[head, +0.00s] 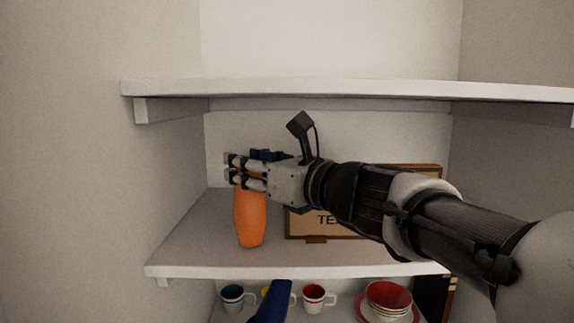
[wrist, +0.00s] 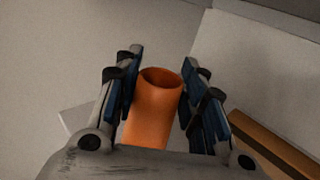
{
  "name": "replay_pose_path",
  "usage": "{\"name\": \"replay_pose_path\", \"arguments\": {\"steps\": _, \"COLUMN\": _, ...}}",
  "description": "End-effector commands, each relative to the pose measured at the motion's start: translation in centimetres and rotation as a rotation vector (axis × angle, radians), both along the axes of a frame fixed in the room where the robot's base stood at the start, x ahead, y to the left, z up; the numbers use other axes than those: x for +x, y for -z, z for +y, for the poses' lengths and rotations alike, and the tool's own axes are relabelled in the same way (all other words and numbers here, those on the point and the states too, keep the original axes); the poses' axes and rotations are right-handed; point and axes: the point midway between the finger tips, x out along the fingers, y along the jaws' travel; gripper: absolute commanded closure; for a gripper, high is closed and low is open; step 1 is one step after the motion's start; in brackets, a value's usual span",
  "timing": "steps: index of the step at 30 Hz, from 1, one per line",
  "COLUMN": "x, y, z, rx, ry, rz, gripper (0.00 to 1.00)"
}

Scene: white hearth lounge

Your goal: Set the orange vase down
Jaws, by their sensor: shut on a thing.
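The orange vase (head: 250,220) is upright at the left part of the middle shelf (head: 200,255). My gripper (head: 240,171) is shut on its upper part, coming in from the right. In the wrist view the vase's open round rim (wrist: 161,78) shows between the two blue-padded fingers of my gripper (wrist: 160,70). The vase's base appears at or just above the shelf surface; I cannot tell whether it touches. The fingers hide the vase's top in the head view.
A framed sign (head: 300,224) stands behind my arm on the same shelf. An upper shelf (head: 340,91) lies above my gripper. The shelf's left front is bare.

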Motion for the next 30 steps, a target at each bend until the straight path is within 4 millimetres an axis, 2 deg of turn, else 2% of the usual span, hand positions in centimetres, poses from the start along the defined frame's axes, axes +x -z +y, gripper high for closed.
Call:
{"name": "replay_pose_path", "arguments": {"steps": 1, "x": 0.5, "y": -0.2, "z": 0.8, "rx": 0.001, "ry": -0.004, "rz": -0.001, "gripper": 1.0}}
{"name": "replay_pose_path", "arguments": {"steps": 8, "x": 1.9, "y": -0.2, "z": 2.2, "rx": 0.001, "ry": -0.001, "rz": -0.002, "gripper": 1.0}}
{"name": "replay_pose_path", "arguments": {"steps": 15, "x": 4.5, "y": 0.0, "z": 5.1, "rx": 0.001, "ry": -0.002, "rz": 0.0, "gripper": 1.0}}
{"name": "replay_pose_path", "arguments": {"steps": 19, "x": 4.3, "y": 1.4, "z": 4.8, "rx": 0.001, "ry": 0.001, "rz": -0.001, "gripper": 1.0}}
{"name": "replay_pose_path", "arguments": {"steps": 30, "x": 4.3, "y": 1.8, "z": 4.8, "rx": 0.002, "ry": 0.0, "rz": -0.003, "gripper": 1.0}}
